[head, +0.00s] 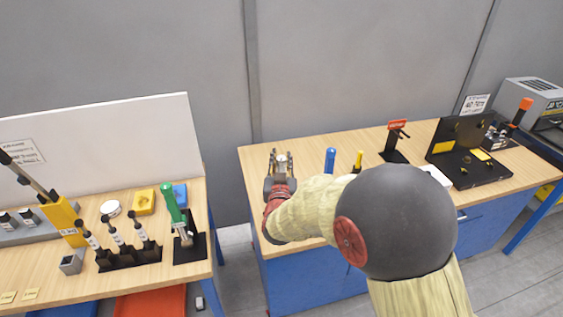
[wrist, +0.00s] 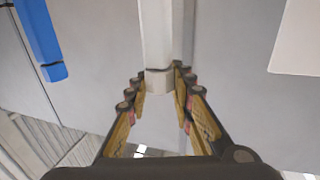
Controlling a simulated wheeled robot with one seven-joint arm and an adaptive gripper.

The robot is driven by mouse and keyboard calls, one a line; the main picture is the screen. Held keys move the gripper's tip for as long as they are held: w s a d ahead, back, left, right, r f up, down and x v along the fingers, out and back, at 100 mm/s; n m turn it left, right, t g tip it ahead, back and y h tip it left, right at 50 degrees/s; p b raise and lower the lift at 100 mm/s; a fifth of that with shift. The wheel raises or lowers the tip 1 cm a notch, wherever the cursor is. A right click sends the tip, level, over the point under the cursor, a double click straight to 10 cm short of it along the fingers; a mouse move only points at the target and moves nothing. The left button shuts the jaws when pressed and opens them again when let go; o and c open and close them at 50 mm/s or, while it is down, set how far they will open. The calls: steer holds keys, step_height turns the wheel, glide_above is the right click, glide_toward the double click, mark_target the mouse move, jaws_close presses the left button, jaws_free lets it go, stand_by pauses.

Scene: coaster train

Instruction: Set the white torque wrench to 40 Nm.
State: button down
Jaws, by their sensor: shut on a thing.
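The white torque wrench (wrist: 157,35) shows in the wrist view as a pale faceted bar running up from between my fingers. My gripper (wrist: 158,82) is shut on its lower visible end, with the finger pads on both sides. In the head view my gripper (head: 280,163) is over the left end of the right-hand workbench, and only a small pale bit of the wrench shows between the fingers. I cannot read any scale or setting on it.
A blue handle (head: 330,160) and a yellow-and-black handle (head: 358,160) stand right of my gripper. A black stand (head: 394,150) with a red sign and a black fixture (head: 470,150) are further right. The left bench (head: 130,275) holds several tools, with a gap between benches.

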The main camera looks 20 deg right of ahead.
mark_target(281, 157)
steer(key=m+g+h, duration=0.1)
steer(key=m+h, duration=0.1)
steer(key=h, duration=0.1)
steer(key=m+g+h+p, duration=0.1)
steer(key=m+g+h, duration=0.1)
steer(key=shift+w+a+h+p, duration=0.1)
steer(key=shift+a+h+p, duration=0.05)
steer(key=shift+h+p, duration=0.2)
steer(key=m+g+h+p, duration=0.1)
steer(key=m+g+h, duration=0.1)
steer(key=g+h, duration=0.1)
steer(key=shift+m, duration=0.4)
steer(key=m+g+h+p, duration=0.1)
steer(key=m+g+h, duration=0.1)
steer(key=g, duration=0.1)
steer(key=m+g+h+p, duration=0.2)
steer(key=m+g, duration=0.1)
steer(key=g, duration=0.1)
steer(key=shift+m+g, duration=0.3)
steer(key=shift+g, duration=0.3)
steer(key=c, duration=1.5)
jaws_free()
steer(key=shift+r, duration=0.1)
step_height(281, 157, up, 10)
steer(key=shift+f, duration=0.15)
